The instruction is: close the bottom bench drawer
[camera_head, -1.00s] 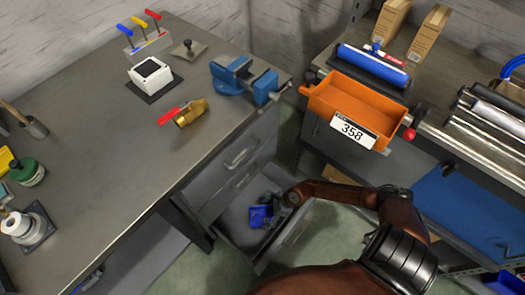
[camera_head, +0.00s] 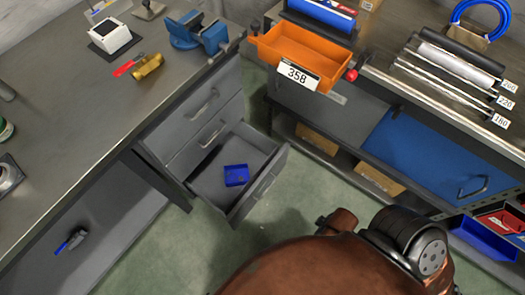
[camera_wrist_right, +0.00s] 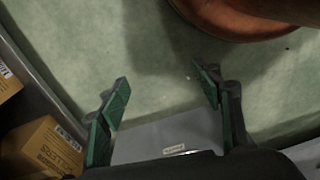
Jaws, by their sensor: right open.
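The bottom bench drawer (camera_head: 213,187) stands pulled out below two shut drawers of the left bench, in the head view. Its front panel (camera_head: 258,193) has a bar handle, and a blue object (camera_head: 236,175) lies inside. My right arm crosses the bottom of the head view, and its gripper is hidden there. In the right wrist view my right gripper (camera_wrist_right: 163,88) is open and empty, its green-padded fingers apart over the floor. A grey panel (camera_wrist_right: 150,141) with a small label, apparently the drawer front, shows between and below the fingers. My left gripper is not in view.
The left bench top (camera_head: 75,120) holds a blue vise (camera_head: 190,32) and a brass valve (camera_head: 148,66). An orange bin (camera_head: 300,50) sits on the right bench. Cardboard boxes (camera_wrist_right: 45,145) lie on its lower shelf. Green floor (camera_head: 290,205) is clear before the drawer.

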